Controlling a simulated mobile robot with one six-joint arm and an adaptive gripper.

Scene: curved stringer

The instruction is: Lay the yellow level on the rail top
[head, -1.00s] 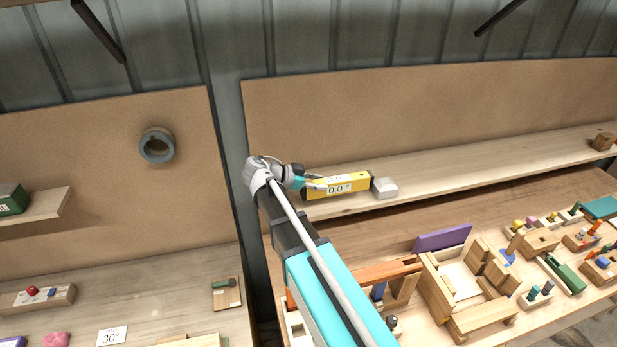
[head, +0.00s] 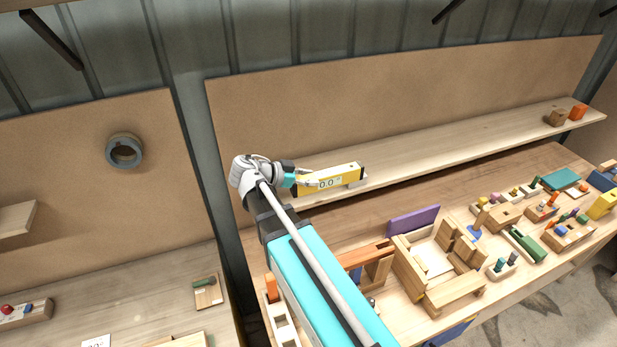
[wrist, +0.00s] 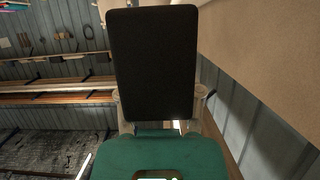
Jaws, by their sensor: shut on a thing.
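The yellow level (head: 345,176), with a pale display reading 0.0, is held by my gripper (head: 308,182) at its left end. In the head view it lies across the left part of the wall shelf, tilted slightly up to the right; I cannot tell its gap to the shelf. In the wrist view a black flat face (wrist: 150,65), likely the level's end, fills the space between my fingers. A reddish-brown wooden bar (head: 366,255) lies on the bench below, partly behind my arm; I cannot tell whether it is the rail.
The bench holds a wooden frame (head: 408,268), a purple board (head: 413,220) and several small toys.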

